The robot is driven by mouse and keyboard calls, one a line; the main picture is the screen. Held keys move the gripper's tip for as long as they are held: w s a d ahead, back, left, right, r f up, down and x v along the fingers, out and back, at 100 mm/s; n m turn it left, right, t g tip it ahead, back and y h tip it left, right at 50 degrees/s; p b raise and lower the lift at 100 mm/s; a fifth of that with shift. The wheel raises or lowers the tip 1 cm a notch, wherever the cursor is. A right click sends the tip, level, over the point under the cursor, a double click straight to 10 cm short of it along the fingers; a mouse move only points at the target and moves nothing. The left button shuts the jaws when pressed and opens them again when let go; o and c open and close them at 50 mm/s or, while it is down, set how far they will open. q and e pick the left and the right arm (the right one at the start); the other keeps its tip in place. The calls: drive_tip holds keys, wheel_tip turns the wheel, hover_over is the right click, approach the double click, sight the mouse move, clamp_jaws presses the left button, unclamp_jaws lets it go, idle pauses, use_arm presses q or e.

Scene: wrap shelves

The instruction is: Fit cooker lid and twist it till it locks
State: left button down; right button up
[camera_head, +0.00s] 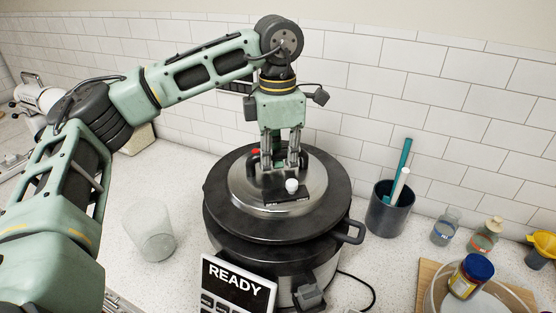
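The cooker lid (240,195), with a black rim, shiny domed centre, dark handle and white knob, is at the top of the cooker. The dark pressure cooker (245,248) stands on the counter, with a side handle at right and a panel reading "READY" (236,286) in front. Whether the lid sits fully down or is turned to lock cannot be told. My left gripper (281,164) points down from above, its fingers at the lid's handle, apparently shut on it; the contact is partly hidden. A small red part shows beside the fingers. My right gripper is not in view.
A clear glass (152,232) stands left of the cooker. The tiled wall is close behind.

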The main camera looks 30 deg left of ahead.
sight(278, 171)
use_arm(q)
drive_tip(key=shift+r, duration=0.15)
drive_tip(key=shift+s+d+f+b, duration=0.1)
drive_tip(key=shift+f+b, duration=0.3)
drive_tip(key=shift+f, duration=0.15)
idle(1.0)
drive_tip(key=shift+f+b, duration=0.95)
drive_tip(key=shift+f, duration=0.15)
idle(1.9)
drive_tip(key=m, duration=0.5)
drive_tip(key=shift+m, duration=1)
drive_tip(key=shift+r, duration=0.1)
